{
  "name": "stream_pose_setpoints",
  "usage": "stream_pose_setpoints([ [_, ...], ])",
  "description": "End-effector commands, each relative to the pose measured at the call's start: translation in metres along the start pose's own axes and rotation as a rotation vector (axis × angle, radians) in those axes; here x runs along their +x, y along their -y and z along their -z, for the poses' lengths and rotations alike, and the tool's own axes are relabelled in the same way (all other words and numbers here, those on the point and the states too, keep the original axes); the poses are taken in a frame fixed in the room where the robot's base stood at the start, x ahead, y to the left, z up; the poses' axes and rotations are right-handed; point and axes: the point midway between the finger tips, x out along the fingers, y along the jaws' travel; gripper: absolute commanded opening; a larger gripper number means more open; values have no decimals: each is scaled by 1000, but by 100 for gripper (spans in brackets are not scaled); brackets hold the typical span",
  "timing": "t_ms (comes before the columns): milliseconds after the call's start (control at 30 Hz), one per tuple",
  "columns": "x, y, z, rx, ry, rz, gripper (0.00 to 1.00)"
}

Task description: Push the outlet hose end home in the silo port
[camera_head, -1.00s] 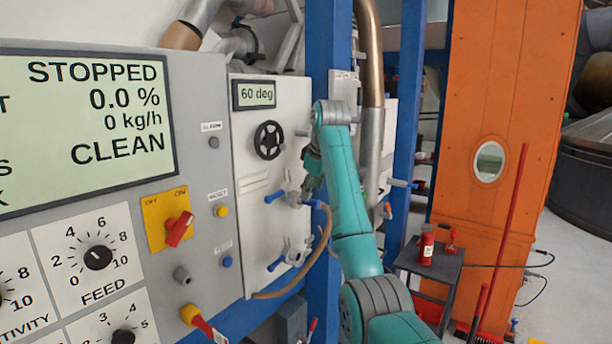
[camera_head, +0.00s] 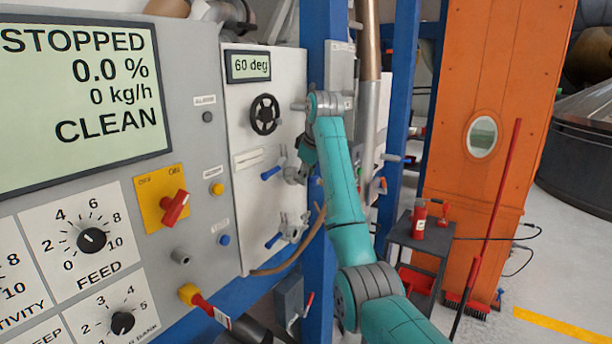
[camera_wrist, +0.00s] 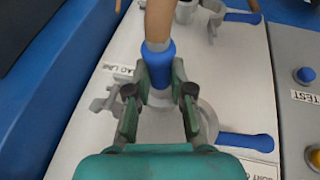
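The outlet hose (camera_head: 290,266) is brown and hangs in a curve along the lower part of the white panel. In the wrist view its blue end cuff (camera_wrist: 158,66) sits between the fingertips of my gripper (camera_wrist: 160,80), which close on it from both sides. The grey port (camera_wrist: 208,118) with a blue lever (camera_wrist: 245,140) lies behind and beside the gripper. The gripper hides most of the port, so I cannot tell how deep the hose end sits.
A second grey port (camera_head: 292,228) with a blue lever (camera_head: 274,240) is below. A black handwheel (camera_head: 265,114) is above. A blue post (camera_head: 324,265) stands close to the right of the panel. A dark trolley (camera_head: 425,240) with a red bottle (camera_head: 419,218) stands farther right.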

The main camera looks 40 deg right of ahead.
Motion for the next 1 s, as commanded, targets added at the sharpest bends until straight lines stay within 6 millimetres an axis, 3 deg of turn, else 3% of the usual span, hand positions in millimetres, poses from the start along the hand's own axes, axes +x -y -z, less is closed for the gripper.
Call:
stream_pose_setpoints([
  [1000,-4,0,-9,0,-1,-1,0],
])
